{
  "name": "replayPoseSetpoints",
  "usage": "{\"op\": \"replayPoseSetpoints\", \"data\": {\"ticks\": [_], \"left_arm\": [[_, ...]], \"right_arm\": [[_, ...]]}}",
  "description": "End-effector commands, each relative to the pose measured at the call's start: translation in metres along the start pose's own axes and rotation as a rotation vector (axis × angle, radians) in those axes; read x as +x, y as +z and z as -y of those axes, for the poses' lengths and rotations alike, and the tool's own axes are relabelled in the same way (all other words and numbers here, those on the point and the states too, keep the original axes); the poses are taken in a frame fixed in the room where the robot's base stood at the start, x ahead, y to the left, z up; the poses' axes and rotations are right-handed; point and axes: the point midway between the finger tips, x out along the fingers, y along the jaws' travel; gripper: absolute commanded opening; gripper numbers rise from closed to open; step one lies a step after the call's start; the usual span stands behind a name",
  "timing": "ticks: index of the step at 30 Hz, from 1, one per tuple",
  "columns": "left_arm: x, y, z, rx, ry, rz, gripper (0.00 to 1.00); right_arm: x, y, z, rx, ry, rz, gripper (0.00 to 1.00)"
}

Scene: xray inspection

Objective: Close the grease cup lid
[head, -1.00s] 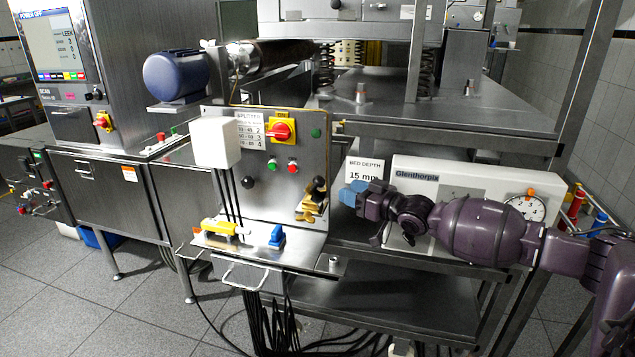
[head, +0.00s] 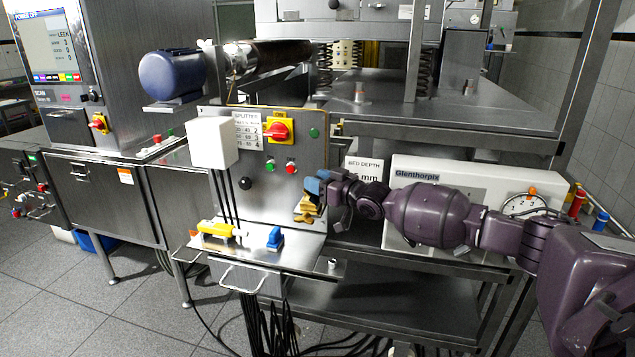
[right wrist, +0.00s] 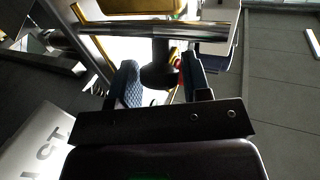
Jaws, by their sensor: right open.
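The brass grease cup (head: 307,207) is mounted low on the right side of the upright steel splitter panel. In the head view my right gripper (head: 316,183), with blue fingertips, is right at the cup's upper part and covers the black knob there. In the right wrist view my open right gripper (right wrist: 162,84) has a finger on each side of a dark rounded knob (right wrist: 158,74). I cannot tell if either finger touches it. A yellow part (right wrist: 140,6) shows beyond a shiny bar. The lid's exact position is hard to tell. My left gripper is not in view.
The splitter panel (head: 215,185) carries a red rotary switch (head: 277,131) and a white box (head: 212,143). A yellow tool (head: 216,229) and a blue item (head: 275,237) are on the ledge below. The white Glenthorpix box (head: 470,178) stands behind my right arm.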

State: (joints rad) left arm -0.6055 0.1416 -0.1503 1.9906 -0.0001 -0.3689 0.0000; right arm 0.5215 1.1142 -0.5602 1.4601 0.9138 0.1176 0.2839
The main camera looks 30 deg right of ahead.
Motion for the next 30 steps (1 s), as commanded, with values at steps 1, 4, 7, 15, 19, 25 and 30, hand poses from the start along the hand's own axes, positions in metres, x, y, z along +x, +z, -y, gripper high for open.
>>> {"op": "replayPoseSetpoints", "data": {"ticks": [1,4,7,15,19,25,30], "left_arm": [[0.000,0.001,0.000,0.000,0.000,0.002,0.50],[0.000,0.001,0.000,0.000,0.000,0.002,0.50],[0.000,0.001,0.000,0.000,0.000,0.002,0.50],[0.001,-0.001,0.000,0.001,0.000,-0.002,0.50],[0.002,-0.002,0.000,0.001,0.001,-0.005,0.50],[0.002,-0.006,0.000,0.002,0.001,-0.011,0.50],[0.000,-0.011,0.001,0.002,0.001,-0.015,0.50]], "right_arm": [[0.001,0.000,0.000,0.000,0.000,0.000,0.44],[0.003,0.000,0.000,0.000,0.001,0.000,0.44],[0.003,0.000,0.000,0.000,0.001,0.000,0.44],[0.002,0.000,0.000,0.000,0.000,0.000,0.18],[0.002,0.000,0.000,-0.001,0.000,0.001,0.11],[0.004,-0.001,0.001,-0.016,-0.001,0.032,0.11],[0.008,-0.002,0.003,-0.047,-0.002,0.101,0.11]]}}
